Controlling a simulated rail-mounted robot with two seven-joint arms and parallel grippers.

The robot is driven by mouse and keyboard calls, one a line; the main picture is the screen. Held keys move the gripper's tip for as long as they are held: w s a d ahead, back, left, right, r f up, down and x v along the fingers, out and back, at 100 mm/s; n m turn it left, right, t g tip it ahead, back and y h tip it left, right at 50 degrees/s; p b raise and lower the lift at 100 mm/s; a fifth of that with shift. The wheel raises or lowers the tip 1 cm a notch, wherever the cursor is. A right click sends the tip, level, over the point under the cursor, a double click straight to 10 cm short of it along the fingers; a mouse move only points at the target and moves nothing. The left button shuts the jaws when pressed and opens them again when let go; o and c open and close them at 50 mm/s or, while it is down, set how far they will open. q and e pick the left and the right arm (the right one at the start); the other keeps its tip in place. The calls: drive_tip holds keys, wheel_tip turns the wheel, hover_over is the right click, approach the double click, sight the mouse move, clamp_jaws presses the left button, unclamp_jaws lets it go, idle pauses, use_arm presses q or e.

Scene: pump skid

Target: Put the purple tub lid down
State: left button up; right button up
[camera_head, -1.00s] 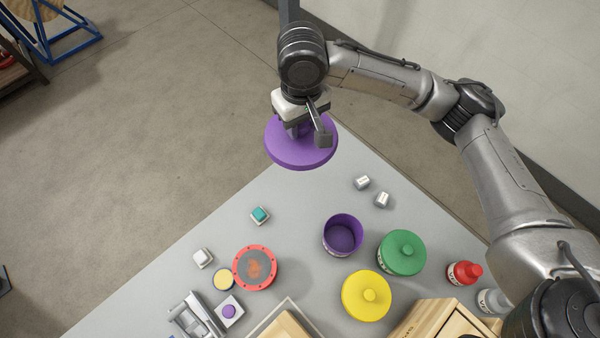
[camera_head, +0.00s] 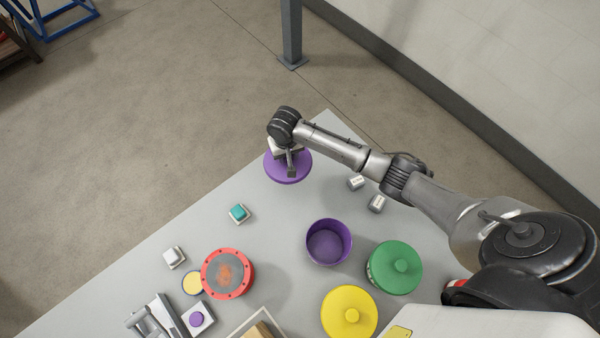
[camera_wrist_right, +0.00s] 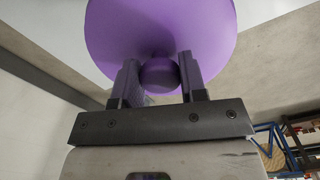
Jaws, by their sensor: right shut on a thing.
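The purple tub lid (camera_head: 289,172) is a flat round disc at the far corner of the table in the head view. My right gripper (camera_head: 290,160) is above it. In the right wrist view the gripper (camera_wrist_right: 158,78) is shut on the round knob of the lid (camera_wrist_right: 160,30). The lid is at or close above the table top; I cannot tell whether it touches. The open purple tub (camera_head: 329,242) stands uncovered nearer to me on the grey table (camera_head: 210,225). My left gripper is not in view.
Two small grey blocks (camera_head: 376,203) lie right of the lid. A green-lidded tub (camera_head: 394,267) and a yellow-lidded tub (camera_head: 349,313) stand near the purple tub. A teal button (camera_head: 239,213) and a red-rimmed round part (camera_head: 228,273) are left. The table between lid and teal button is clear.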

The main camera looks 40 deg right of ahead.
sight(299, 161)
drive_tip(key=s+f, duration=0.1)
drive_tip(key=f, duration=0.1)
drive_tip(key=d+f, duration=0.1)
drive_tip(key=f, duration=0.1)
drive_tip(key=s+d+f, duration=0.1)
drive_tip(key=f, duration=0.1)
drive_tip(key=shift+s+d+f+b, duration=0.1)
drive_tip(key=shift+s+b, duration=0.25)
drive_tip(key=shift+b, duration=0.05)
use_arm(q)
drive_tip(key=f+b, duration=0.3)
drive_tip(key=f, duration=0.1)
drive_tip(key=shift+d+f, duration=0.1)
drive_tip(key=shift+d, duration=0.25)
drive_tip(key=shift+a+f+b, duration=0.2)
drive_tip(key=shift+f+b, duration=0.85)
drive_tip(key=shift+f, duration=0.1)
use_arm(e)
drive_tip(key=shift+s+d+f, duration=0.1)
drive_tip(key=shift+s+f, duration=0.05)
drive_tip(key=shift+f, duration=2.6)
drive_tip(key=shift+s+d+f, duration=0.1)
drive_tip(key=shift+f, duration=2.65)
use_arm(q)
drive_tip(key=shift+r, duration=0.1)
use_arm(e)
drive_tip(key=shift+r, duration=0.1)
